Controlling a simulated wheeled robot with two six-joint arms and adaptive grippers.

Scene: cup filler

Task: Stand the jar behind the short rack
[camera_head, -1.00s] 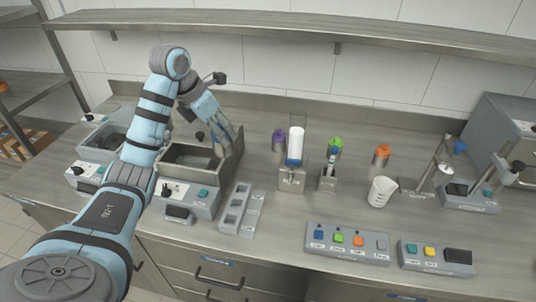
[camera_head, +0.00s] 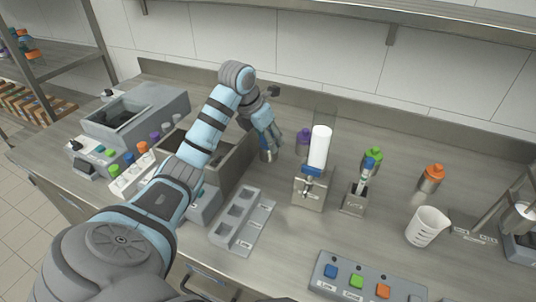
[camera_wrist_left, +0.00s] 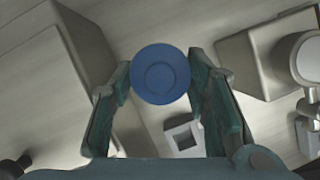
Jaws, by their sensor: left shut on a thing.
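My left gripper (camera_head: 268,147) is shut on a jar with a round blue lid, just right of the open bath's back corner. In the left wrist view the blue lid (camera_wrist_left: 161,75) sits between the two fingers (camera_wrist_left: 161,90). In the head view the jar's grey body (camera_head: 268,156) shows below the fingers; I cannot tell whether it touches the counter. A low grey rack with square openings (camera_head: 243,219) is in front of the gripper; part of it shows in the left wrist view (camera_wrist_left: 182,138). My right gripper is not in view.
A dispenser with a white cylinder (camera_head: 319,150) stands right of the held jar. A purple-capped jar (camera_head: 304,139) is close behind it. The open bath (camera_head: 228,165) is left.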

